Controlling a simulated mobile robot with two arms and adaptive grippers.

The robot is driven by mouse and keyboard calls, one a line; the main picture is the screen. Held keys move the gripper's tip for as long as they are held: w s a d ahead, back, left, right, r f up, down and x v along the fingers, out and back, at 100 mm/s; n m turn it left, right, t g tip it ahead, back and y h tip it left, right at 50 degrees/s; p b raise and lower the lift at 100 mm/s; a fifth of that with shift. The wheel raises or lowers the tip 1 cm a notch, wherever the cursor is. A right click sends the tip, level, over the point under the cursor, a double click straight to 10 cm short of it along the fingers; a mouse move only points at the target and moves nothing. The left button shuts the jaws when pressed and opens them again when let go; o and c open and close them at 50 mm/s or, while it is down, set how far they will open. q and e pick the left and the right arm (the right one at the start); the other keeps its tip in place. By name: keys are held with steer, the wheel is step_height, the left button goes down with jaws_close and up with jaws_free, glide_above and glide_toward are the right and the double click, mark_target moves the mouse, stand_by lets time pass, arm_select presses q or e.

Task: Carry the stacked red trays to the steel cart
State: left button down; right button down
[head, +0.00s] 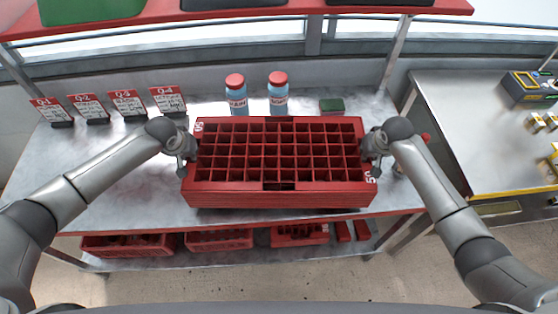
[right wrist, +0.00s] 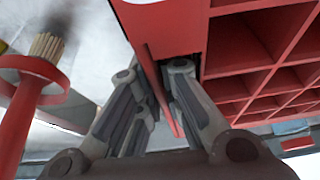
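The stacked red trays (head: 280,199) sit on a grey metal bench (head: 120,195). The top tray is an open grid of square cells, and the trays below show only as layered edges. My left gripper (head: 189,160) is at the stack's left side wall; its fingertips are too small to read. My right gripper (head: 371,156) is at the right side wall. In the right wrist view its fingers (right wrist: 158,68) stand on either side of the red tray wall (right wrist: 152,85) and close on it. I cannot tell which surface is the steel cart.
Two blue bottles (head: 237,98) (head: 278,97) with red caps and a green block (head: 332,105) stand behind the stack. Several label cards (head: 127,103) stand at left. A red-handled brush (right wrist: 35,80) is beside my right gripper. A steel surface (head: 465,135) with a yellow edge lies right.

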arm_select(q)
steer(key=shift+r, duration=0.15)
arm_select(e)
steer(key=shift+r, duration=0.15)
stand_by(0.4)
